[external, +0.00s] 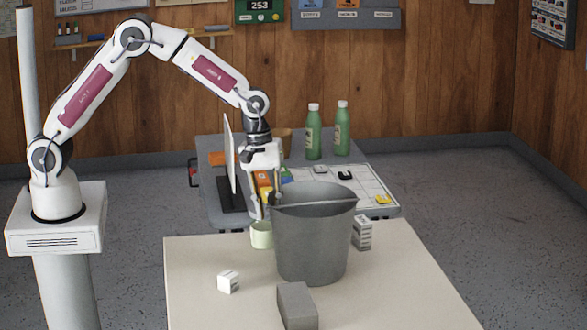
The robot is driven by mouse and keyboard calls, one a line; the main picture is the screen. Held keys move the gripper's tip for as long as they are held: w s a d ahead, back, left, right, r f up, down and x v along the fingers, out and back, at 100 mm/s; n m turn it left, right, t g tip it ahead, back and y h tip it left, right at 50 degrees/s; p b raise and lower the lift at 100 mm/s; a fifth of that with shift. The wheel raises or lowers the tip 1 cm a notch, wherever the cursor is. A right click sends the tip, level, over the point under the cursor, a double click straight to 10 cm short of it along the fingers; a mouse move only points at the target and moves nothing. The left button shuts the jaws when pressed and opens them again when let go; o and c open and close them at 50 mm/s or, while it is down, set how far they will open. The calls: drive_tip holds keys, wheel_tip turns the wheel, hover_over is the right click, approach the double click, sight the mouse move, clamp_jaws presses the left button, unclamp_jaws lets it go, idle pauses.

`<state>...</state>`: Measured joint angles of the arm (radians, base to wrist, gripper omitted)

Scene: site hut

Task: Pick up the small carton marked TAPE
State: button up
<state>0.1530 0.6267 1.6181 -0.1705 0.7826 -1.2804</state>
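A small white carton (228,281) with dark marks sits on the near table, left of the grey bucket. Another pale carton (361,233) with dark printing stands right of the bucket, partly hidden by it. The lettering is too small to read, so I cannot tell which one is marked TAPE. My gripper (267,203) points down at the left of the bucket's rim, above a pale green cup. Its fingers look apart, with orange and yellow things on the far table showing behind them. I see nothing held.
The tall grey bucket (312,240) takes up the middle of the near table (420,290). The pale green cup (261,236) is on its left and a grey block (297,306) in front. Behind is a far table with a monitor and green bottles (313,133). The table's right front is clear.

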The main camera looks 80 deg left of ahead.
sight(275, 228)
drive_tip(key=shift+f, duration=0.15)
drive_tip(key=shift+w+d+f, duration=0.15)
drive_tip(key=shift+d+f, duration=0.05)
drive_tip(key=shift+f, duration=0.35)
drive_tip(key=shift+w+d+f, duration=0.15)
drive_tip(key=shift+d+f, duration=0.1)
drive_tip(key=shift+f, duration=0.3)
drive_tip(key=shift+w+d+f, duration=0.15)
drive_tip(key=shift+d+f, duration=0.05)
drive_tip(key=shift+f, duration=0.35)
drive_tip(key=shift+w+d+f, duration=0.1)
drive_tip(key=shift+f, duration=0.65)
drive_tip(key=shift+c, duration=0.3)
